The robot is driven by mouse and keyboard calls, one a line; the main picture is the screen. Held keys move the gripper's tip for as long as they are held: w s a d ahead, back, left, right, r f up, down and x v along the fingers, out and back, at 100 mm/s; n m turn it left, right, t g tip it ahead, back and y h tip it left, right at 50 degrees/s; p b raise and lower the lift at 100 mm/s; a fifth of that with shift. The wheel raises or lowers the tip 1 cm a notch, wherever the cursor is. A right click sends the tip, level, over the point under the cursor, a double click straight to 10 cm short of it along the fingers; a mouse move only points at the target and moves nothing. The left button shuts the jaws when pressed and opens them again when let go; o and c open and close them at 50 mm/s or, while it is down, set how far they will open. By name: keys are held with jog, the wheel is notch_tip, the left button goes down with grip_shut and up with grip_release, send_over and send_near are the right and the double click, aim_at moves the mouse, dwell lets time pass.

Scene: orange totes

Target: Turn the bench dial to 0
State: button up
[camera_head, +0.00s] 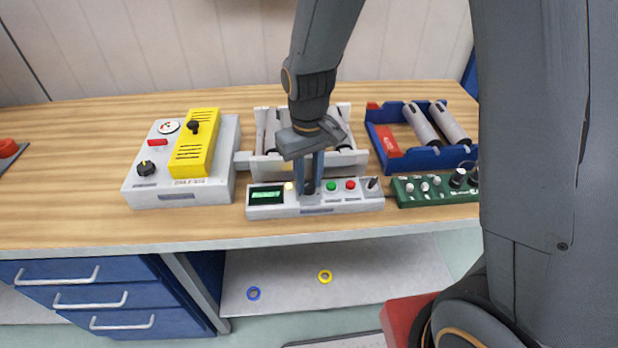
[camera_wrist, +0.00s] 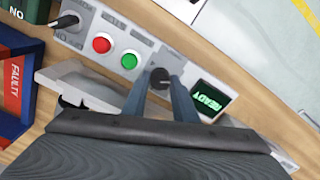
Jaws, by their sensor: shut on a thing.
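The bench dial (camera_wrist: 160,79) is a dark round knob on a light grey control panel (camera_head: 318,211). My gripper (camera_head: 308,187) points down at the panel and is shut on the dial, one finger on each side. In the wrist view my gripper (camera_wrist: 162,92) shows its two fingers around the knob. The panel's green screen (camera_wrist: 209,97) reads READY. The dial's markings are too small or hidden to read, so its setting cannot be told.
Beside the dial are a green button (camera_wrist: 129,60), a red button (camera_wrist: 101,44) and a toggle switch (camera_head: 372,183). A grey box with a yellow cover (camera_head: 195,143) stands left. A blue tray (camera_head: 412,158) and green panel (camera_head: 435,190) stand right. A white fixture (camera_head: 262,135) stands behind.

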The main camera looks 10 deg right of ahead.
aim_at(308, 183)
jog(key=o, duration=1)
jog(key=shift+o, duration=0.2)
jog(key=shift+r+b, duration=0.8)
jog(key=shift+r, duration=3.15)
jog(key=s+d+f+m, duration=0.1)
jog(key=s+d+m, duration=0.1)
jog(key=s+d, duration=0.2)
jog(key=s+d+f+m+t, duration=0.1)
jog(key=s+d, duration=0.3)
jog(key=d, duration=0.4)
jog(key=shift+d+f+m, duration=0.25)
jog(key=shift+d+m, duration=0.1)
jog(key=shift+m, duration=0.25)
